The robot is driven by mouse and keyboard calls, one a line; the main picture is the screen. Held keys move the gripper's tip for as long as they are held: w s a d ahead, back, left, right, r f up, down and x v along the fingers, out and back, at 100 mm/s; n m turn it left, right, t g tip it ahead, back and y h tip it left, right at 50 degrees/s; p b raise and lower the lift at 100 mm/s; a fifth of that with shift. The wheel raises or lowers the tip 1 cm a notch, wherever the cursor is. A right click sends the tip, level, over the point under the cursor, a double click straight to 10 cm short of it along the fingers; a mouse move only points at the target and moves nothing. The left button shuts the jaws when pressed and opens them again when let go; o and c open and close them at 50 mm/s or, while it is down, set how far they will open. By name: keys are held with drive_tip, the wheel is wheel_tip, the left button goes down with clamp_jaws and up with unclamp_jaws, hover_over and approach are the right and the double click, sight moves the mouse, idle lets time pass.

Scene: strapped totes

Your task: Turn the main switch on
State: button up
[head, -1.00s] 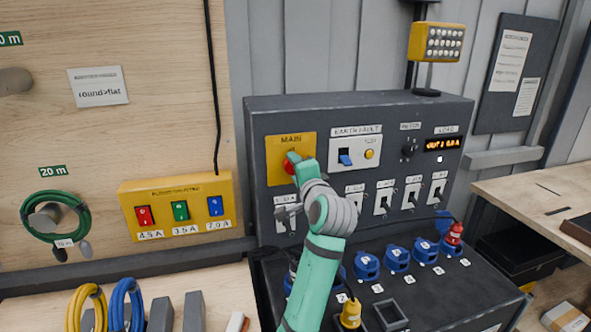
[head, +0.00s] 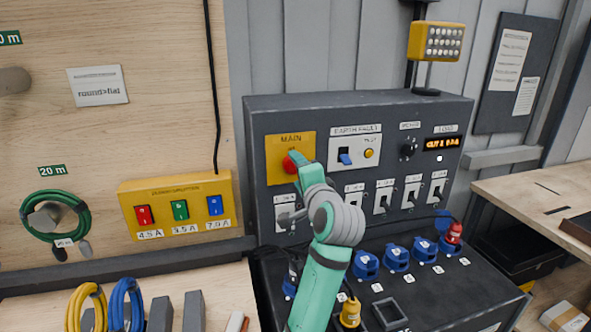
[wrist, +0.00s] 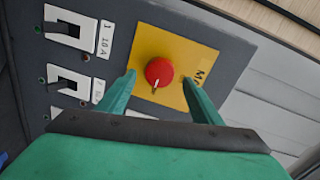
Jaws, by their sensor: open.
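The main switch is a round red knob (head: 290,163) with a pale pointer mark, on a yellow plate (head: 277,147) labelled MAIN on the dark panel. In the wrist view the red knob (wrist: 159,72) sits between the two fingers, with its white mark toward the bottom of the picture. My gripper (wrist: 160,90) is open, with one finger on each side of the knob and gaps visible between them. In the head view my gripper (head: 297,164) is in front of the yellow plate and hides part of the knob. Contact cannot be told.
An earth fault switch (head: 345,157) is just right of the main plate. A row of lever switches (head: 384,199) lies below. Blue sockets (head: 397,257) and a yellow plug (head: 350,313) are on the sloped desk beneath my arm.

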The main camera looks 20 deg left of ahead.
drive_tip(key=v, duration=0.7)
drive_tip(key=shift+s+d, duration=0.25)
drive_tip(key=shift+s, duration=0.1)
